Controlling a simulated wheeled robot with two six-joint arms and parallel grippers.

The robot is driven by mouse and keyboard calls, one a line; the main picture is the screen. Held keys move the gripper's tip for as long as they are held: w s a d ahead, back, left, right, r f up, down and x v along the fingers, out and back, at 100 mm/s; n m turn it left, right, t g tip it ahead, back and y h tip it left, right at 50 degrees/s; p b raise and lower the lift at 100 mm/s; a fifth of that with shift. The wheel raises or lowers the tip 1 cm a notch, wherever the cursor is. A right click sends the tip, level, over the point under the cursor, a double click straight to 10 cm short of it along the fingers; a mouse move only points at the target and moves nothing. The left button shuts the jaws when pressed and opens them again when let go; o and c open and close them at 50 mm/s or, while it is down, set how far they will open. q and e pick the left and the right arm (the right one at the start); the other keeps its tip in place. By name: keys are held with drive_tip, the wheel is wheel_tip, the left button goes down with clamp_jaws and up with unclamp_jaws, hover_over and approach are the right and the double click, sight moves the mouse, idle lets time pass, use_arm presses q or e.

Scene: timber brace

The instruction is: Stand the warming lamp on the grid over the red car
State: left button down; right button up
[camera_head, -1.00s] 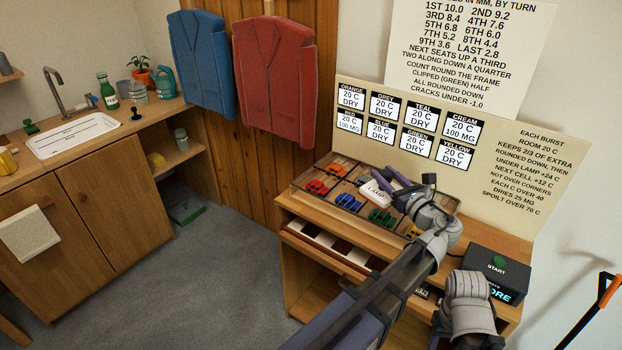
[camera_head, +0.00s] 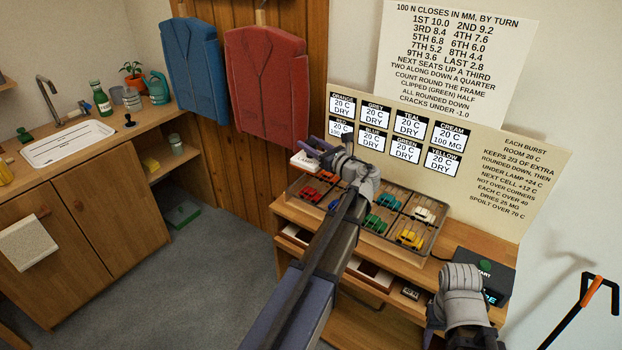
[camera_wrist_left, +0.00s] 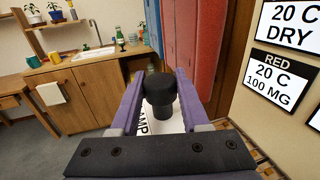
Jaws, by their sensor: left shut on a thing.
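The warming lamp (camera_head: 304,163) is a white block marked LAMP, held at the back-left end of the car grid (camera_head: 400,245). My left gripper (camera_head: 322,147) is shut on it. In the left wrist view the purple fingers (camera_wrist_left: 160,95) close on its black knob (camera_wrist_left: 160,86), with the white body (camera_wrist_left: 172,124) below. The red car (camera_head: 309,194) sits in the front-left cell, in front of and below the lamp in the picture. The orange car (camera_head: 327,176) is behind it. My right arm shows at lower right; its fingers are not visible.
Blue (camera_head: 335,206), teal (camera_head: 388,200), green (camera_head: 375,223), cream (camera_head: 423,214) and yellow (camera_head: 410,239) cars sit in other cells. The black start box (camera_head: 484,272) stands right of the grid. The label board (camera_head: 480,175) rises behind. A red jacket (camera_head: 268,85) hangs near the lamp.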

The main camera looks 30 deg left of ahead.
use_arm(q)
drive_tip(key=shift+f+b, duration=4.05)
drive_tip(key=shift+f, duration=0.45)
drive_tip(key=shift+f, duration=0.2)
drive_tip(key=shift+c, duration=2)
unclamp_jaws()
drive_tip(key=shift+r, duration=0.1)
drive_tip(key=shift+r, duration=0.15)
drive_tip(key=v, duration=1.2)
